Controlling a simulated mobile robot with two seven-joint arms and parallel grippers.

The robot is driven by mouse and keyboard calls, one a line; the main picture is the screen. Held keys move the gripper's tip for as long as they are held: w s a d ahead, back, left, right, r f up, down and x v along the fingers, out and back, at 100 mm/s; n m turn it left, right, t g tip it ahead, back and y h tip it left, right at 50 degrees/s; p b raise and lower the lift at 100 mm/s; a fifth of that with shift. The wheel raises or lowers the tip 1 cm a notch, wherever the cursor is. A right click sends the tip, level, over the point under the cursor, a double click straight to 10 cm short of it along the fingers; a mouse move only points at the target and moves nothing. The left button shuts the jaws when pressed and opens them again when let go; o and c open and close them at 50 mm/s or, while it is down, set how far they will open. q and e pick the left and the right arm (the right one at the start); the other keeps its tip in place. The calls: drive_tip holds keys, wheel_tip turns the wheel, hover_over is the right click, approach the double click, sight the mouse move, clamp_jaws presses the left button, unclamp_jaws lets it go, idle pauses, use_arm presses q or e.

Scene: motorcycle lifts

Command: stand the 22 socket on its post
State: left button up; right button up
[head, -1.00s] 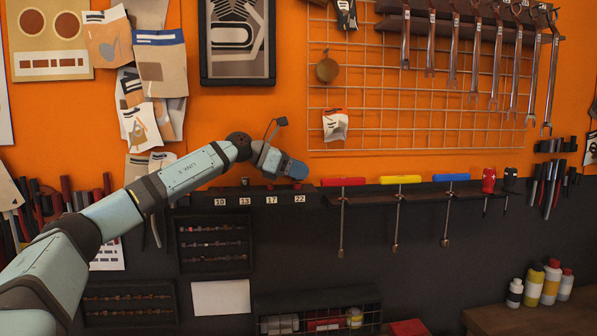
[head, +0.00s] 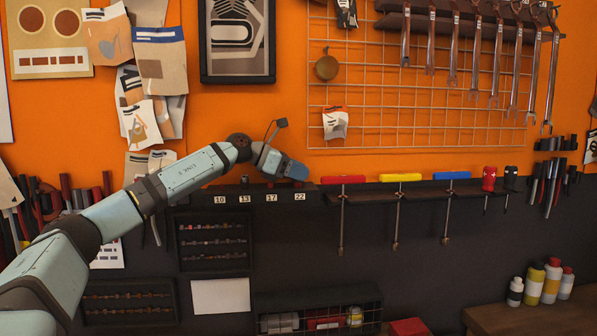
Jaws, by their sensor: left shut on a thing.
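A dark socket rail (head: 258,196) runs along the wall with white labels 10, 13, 17 and 22. The 22 label (head: 300,197) is at its right end. My left gripper (head: 298,178) is just above the rail over the 22 label. It is shut, and the socket it holds is almost wholly hidden by the gripper, as is the 22 post. I cannot tell whether socket and post touch. A small dark upright piece (head: 245,181) stands above the 13 label. My right gripper is out of view.
A rack of screwdrivers with red (head: 343,180), yellow (head: 400,178) and blue (head: 452,176) handles is close to the right of my gripper. A wire grid (head: 420,110) with wrenches hangs above. A small-parts rack (head: 213,242) is below the rail.

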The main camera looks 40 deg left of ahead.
use_arm(q)
drive_tip(key=shift+f, duration=0.2)
drive_tip(key=shift+r, duration=0.15)
drive_tip(key=shift+r+p, duration=0.35)
drive_tip(key=shift+r, duration=0.15)
drive_tip(key=shift+f+b, duration=0.45)
drive_tip(key=shift+f, duration=0.2)
idle(0.7)
drive_tip(key=shift+r, duration=0.15)
drive_tip(key=shift+r+p, duration=0.5)
drive_tip(key=shift+p, duration=0.05)
drive_tip(key=shift+r, duration=0.15)
